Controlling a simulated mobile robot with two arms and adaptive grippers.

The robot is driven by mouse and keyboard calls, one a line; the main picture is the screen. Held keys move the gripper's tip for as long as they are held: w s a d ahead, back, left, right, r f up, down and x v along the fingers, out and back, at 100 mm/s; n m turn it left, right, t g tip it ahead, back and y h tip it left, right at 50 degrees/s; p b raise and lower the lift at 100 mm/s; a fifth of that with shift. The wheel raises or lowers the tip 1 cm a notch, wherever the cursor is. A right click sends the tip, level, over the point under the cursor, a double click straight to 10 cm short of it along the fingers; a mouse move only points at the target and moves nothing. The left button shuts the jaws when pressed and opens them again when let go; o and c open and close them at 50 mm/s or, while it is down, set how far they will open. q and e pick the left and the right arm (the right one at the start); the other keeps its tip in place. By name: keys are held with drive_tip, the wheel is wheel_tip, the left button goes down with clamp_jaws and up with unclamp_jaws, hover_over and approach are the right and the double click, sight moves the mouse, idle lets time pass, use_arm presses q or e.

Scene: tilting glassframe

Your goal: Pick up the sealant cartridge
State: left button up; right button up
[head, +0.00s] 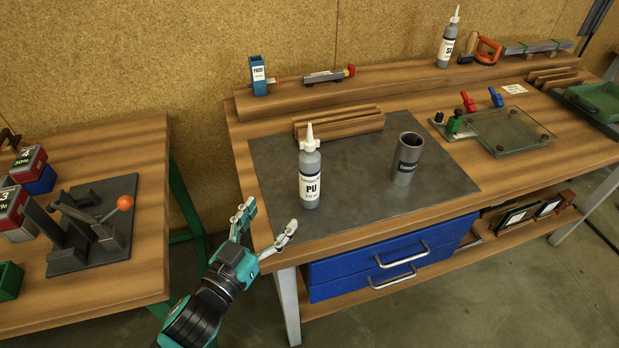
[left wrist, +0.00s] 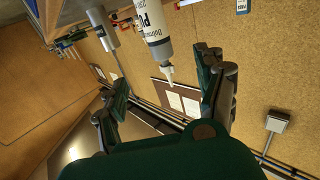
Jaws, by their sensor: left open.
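A grey sealant cartridge (head: 310,178) with a white nozzle and a "PU" label stands upright on the dark mat (head: 350,215), near its left side. My left gripper (head: 268,219) is open and empty at the mat's front left edge, left of and nearer than the cartridge, apart from it. In the left wrist view the PU cartridge (left wrist: 152,25) shows upside down, ahead of the open fingers of my left gripper (left wrist: 163,72). A second similar cartridge (head: 447,42) stands on the raised back shelf. My right gripper is not in view.
A grey open cylinder (head: 406,160) stands on the mat right of the cartridge. A grooved wooden block (head: 340,123) lies behind it. A glass plate fixture (head: 510,132) is further right. A side table (head: 130,270) with a black lever fixture is at left.

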sight(305, 170)
use_arm(q)
drive_tip(key=p+x, duration=0.2)
drive_tip(key=x, duration=0.9)
drive_tip(key=shift+w+d, duration=0.1)
drive_tip(key=shift+w, duration=0.15)
drive_tip(key=shift+w+d+r+p, duration=0.15)
drive_tip(key=shift+w+p, duration=0.1)
drive_tip(key=shift+p, duration=0.1)
drive_tip(key=x, duration=0.1)
drive_tip(key=p+x, duration=0.1)
drive_tip(key=x, duration=0.2)
drive_tip(key=shift+w+d+r, duration=0.15)
drive_tip(key=shift+r, duration=0.1)
drive_tip(key=shift+w+d+f, duration=0.1)
drive_tip(key=shift+w, duration=0.05)
clamp_jaws()
